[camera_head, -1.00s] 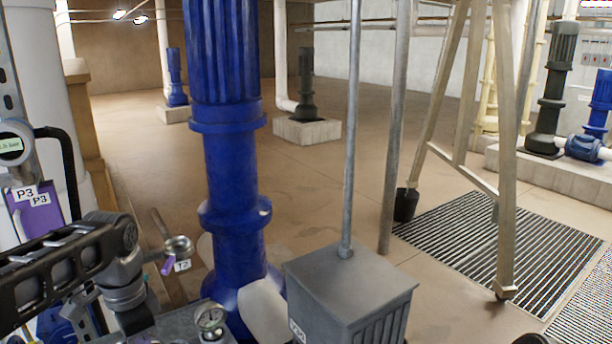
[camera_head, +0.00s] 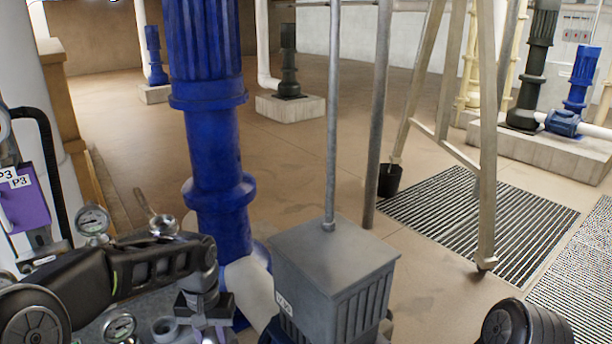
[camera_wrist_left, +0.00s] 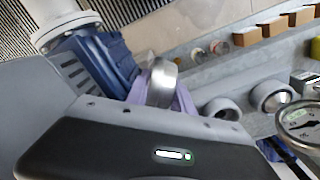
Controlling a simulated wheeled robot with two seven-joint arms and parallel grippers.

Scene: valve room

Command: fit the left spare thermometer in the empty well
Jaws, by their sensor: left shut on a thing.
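My left gripper (camera_head: 205,308) is low at the left of the head view, over the grey bench with the fittings. In the left wrist view its pale purple fingers are shut on a round silver metal piece (camera_wrist_left: 162,82), which looks like the head of a thermometer. Its stem is hidden. Two grey round sockets stand to the right of the fingers, a nearer one (camera_wrist_left: 222,108) and one with a visible mouth (camera_wrist_left: 272,96). A grey socket also shows beside the gripper in the head view (camera_head: 165,328). I cannot tell which is the empty well. My right gripper is not in view.
Dial gauges stand near my left arm, one behind it (camera_head: 93,220) and one in front (camera_head: 120,325). A metal fitting with a rod (camera_head: 162,224) is just behind the arm. A blue pump (camera_head: 215,150) and a grey ribbed box (camera_head: 335,265) stand close to the right.

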